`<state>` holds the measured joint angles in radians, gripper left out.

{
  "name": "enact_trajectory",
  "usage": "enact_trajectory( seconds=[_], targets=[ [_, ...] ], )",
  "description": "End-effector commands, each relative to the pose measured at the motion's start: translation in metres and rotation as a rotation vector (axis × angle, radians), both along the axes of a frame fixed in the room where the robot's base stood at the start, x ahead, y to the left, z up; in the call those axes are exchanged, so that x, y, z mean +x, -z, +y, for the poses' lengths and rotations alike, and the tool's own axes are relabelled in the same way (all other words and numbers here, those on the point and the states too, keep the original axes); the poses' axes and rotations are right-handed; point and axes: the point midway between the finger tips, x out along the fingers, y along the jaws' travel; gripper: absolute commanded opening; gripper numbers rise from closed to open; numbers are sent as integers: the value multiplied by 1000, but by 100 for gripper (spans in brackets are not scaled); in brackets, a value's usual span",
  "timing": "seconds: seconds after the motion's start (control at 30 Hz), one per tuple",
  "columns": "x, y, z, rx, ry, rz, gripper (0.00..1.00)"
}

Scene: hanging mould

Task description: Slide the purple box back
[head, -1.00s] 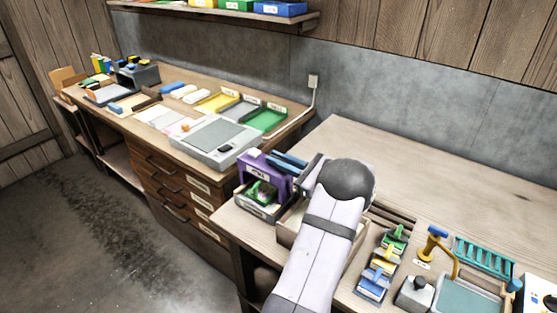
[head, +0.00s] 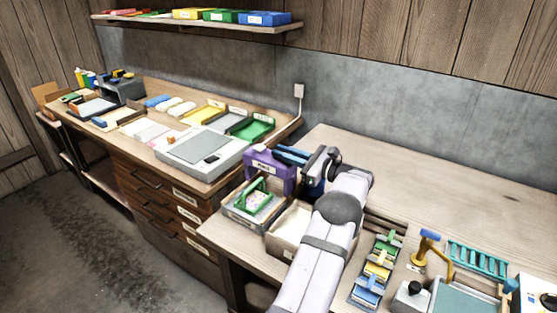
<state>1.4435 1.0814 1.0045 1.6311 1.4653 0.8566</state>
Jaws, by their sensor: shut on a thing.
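The purple box (head: 263,160), a frame-like housing with a white label on its front, stands near the left end of the right-hand bench. My gripper (head: 287,155) reaches it from the right with its blue fingers at the box's top and is shut on it. The exact contact is too small to make out. In front of the box sits a grey tray (head: 240,221) with a patterned inside and a green handle (head: 255,193).
An open beige bin (head: 284,238) is right of the tray, partly behind my arm. Blue, yellow and green stamp-like tools (head: 376,270) stand right of my arm. A grey flat device (head: 203,150) is on the left bench. The bench behind my arm (head: 400,170) is bare.

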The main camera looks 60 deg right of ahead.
Motion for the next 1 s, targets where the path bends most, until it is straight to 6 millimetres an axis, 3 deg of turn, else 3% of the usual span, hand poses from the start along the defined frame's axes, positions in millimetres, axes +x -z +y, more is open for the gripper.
enact_trajectory(
  seconds=[0.43, 0.5, 0.53, 0.83, 1.0],
  targets=[
    [0, -2, -5, -4, -1, -1, 0],
    [0, -2, -5, -4, -1, 0, 24],
    [0, -2, -5, -4, -1, 0, 29],
    [-1, 0, -6, -1, 0, 0, 29],
    [-11, 0, -6, -1, 2, 0, 29]
  ],
)
